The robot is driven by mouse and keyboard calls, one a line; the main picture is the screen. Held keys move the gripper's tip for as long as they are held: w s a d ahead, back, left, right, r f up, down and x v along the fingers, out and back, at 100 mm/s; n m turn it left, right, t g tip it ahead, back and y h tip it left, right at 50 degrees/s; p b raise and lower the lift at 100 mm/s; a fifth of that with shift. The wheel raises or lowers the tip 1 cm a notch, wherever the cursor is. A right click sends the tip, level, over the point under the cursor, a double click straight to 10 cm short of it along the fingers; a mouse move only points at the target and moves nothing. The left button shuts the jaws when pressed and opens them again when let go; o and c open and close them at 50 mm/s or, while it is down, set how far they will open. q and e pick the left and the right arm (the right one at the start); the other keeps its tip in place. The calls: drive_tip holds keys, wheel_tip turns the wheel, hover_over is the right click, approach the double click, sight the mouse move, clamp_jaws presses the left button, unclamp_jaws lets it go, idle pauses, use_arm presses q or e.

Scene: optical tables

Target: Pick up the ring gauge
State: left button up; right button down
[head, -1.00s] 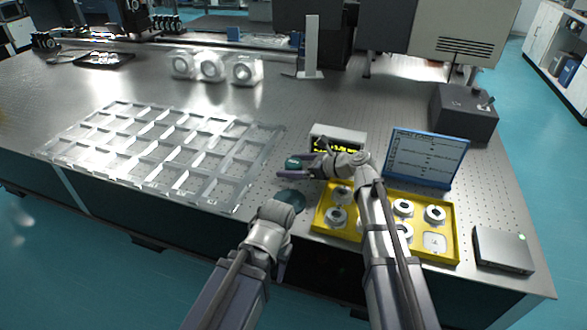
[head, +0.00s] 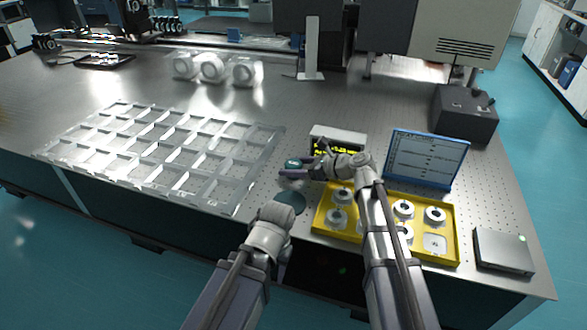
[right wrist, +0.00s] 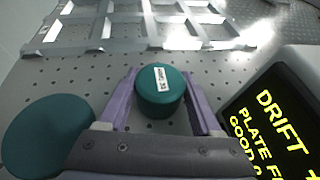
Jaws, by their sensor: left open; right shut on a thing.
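The ring gauge (right wrist: 160,92) is a short teal cylinder with a white label on top. In the head view it shows as a small teal shape (head: 292,163) in front of the grey display box. My right gripper (head: 290,170) is shut on it; in the right wrist view its purple fingers (right wrist: 160,100) press on both sides. I cannot tell whether the gauge is clear of the table. My left gripper (head: 273,222) is open at the table's front edge, near a flat dark teal disc (head: 290,201); its fingers are mostly hidden.
A display box (head: 338,138) with yellow text stands just beyond the right gripper. A yellow tray (head: 447,250) with several round parts lies right, partly behind my right arm. A clear compartment grid (head: 235,196) lies left. A blue-framed screen (head: 428,157) stands behind the tray.

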sight(293, 163)
drive_tip(key=shift+r, duration=0.1)
wheel_tip(293, 163, up, 10)
drive_tip(key=p, duration=1)
